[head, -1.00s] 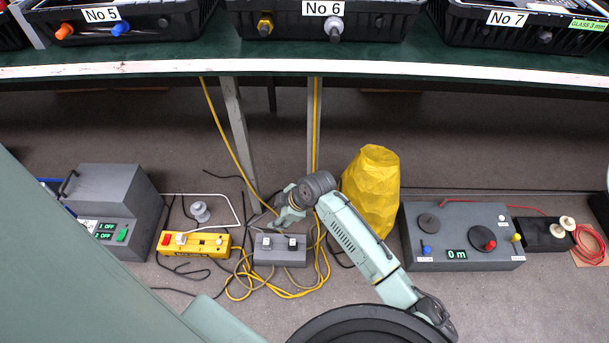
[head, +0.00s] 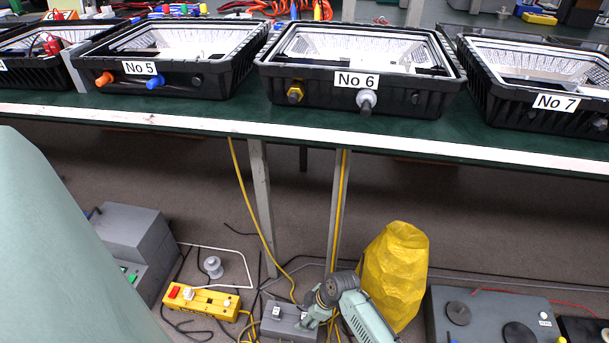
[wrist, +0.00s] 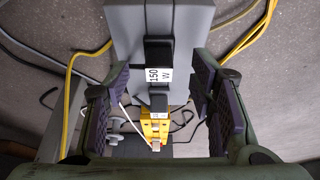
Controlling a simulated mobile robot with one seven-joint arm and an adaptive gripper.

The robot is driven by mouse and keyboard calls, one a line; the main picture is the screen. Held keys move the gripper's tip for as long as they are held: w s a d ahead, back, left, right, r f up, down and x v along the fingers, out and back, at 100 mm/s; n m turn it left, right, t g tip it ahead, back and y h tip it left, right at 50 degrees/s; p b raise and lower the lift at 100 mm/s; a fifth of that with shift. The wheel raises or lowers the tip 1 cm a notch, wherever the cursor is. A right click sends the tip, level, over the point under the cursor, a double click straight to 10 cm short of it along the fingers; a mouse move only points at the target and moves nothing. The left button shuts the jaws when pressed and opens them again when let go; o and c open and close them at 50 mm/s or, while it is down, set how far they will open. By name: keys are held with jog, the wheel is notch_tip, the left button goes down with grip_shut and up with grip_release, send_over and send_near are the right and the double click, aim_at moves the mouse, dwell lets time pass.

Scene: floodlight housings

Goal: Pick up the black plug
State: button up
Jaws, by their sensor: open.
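A grey socket box (head: 268,328) lies on the floor below the bench; it also fills the upper middle of the wrist view (wrist: 190,25). A black plug (wrist: 158,50) with a white "150 W" label sits on the box. A second dark piece (wrist: 158,100) shows just below it in the wrist view. My gripper (wrist: 160,80) is open, with one finger on each side of the labelled plug and visible gaps to both. In the head view my gripper (head: 313,312) is at the box's right part and hides some of it.
A yellow socket box (head: 205,301) and a grey spool (head: 212,266) stand to the left. A yellow bag (head: 394,275) stands close right of my arm. Loose cables surround the grey box. The green bench (head: 215,122) with floodlight housings (head: 360,65) overhangs behind.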

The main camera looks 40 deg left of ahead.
jog(key=shift+x, duration=0.85)
jog(key=shift+c, duration=0.2)
grip_shut()
jog(key=shift+r, duration=0.1)
